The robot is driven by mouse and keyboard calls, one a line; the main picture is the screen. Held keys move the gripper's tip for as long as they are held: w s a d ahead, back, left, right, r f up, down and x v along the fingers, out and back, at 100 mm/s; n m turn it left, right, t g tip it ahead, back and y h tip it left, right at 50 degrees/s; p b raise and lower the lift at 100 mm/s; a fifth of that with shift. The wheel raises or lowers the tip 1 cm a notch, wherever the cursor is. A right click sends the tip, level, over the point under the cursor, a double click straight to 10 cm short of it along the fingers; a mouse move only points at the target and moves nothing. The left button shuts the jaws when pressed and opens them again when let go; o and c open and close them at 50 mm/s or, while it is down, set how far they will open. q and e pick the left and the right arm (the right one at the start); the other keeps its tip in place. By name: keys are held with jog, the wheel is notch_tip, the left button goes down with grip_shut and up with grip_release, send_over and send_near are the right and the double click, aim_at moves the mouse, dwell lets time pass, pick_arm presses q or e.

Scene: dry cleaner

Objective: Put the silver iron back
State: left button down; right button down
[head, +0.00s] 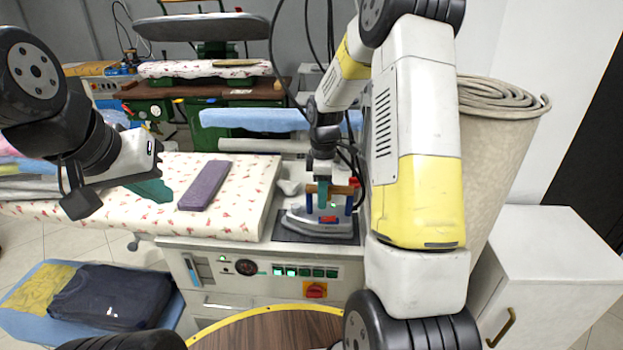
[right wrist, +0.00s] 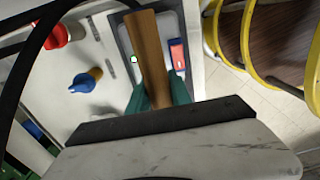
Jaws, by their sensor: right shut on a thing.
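The silver iron (head: 300,225) has a wooden handle (right wrist: 148,50) and a small red and blue part on top. It is upright over the dark rest pad (head: 285,236) at the right end of the ironing table; I cannot tell if its sole touches the pad. My right gripper (head: 323,200) comes down from above with its green fingers shut on the wooden handle; in the right wrist view the fingers (right wrist: 158,98) lie on both sides of it. My left gripper (head: 158,192) hangs above the table's left part, away from the iron; its finger gap is not clear.
The ironing table (head: 240,195) has a floral cover with a purple block (head: 204,186) on it. Below is a control panel (head: 262,270). Folded clothes (head: 105,295) lie at lower left. A white cabinet (head: 545,265) and a hose-topped bin (head: 500,140) stand at right.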

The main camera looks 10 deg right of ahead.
jog(key=shift+w+f, duration=0.1)
dwell(0.3)
jog(key=c, duration=1.2)
grip_release()
jog(key=shift+f, duration=0.1)
jog(key=shift+o, duration=0.2)
notch_tip(320, 180, up, 12)
jog(key=shift+w+r, duration=0.1)
jog(key=shift+r, duration=0.05)
jog(key=s+a+r+m+t, duration=0.1)
jog(key=s+r+m+t, duration=0.1)
jog(key=s, duration=0.6)
jog(key=s+a+r+m+t+y, duration=0.1)
jog(key=s+r+m+t, duration=0.1)
jog(key=s+r+m, duration=0.3)
jog(key=s+a+r+m+t+y, duration=0.1)
jog(key=s+r+m+t, duration=0.1)
jog(key=s+r+m, duration=0.2)
jog(key=shift+s+a+m+t, duration=0.35)
jog(key=shift+s+m, duration=1.25)
jog(key=shift+s, duration=2)
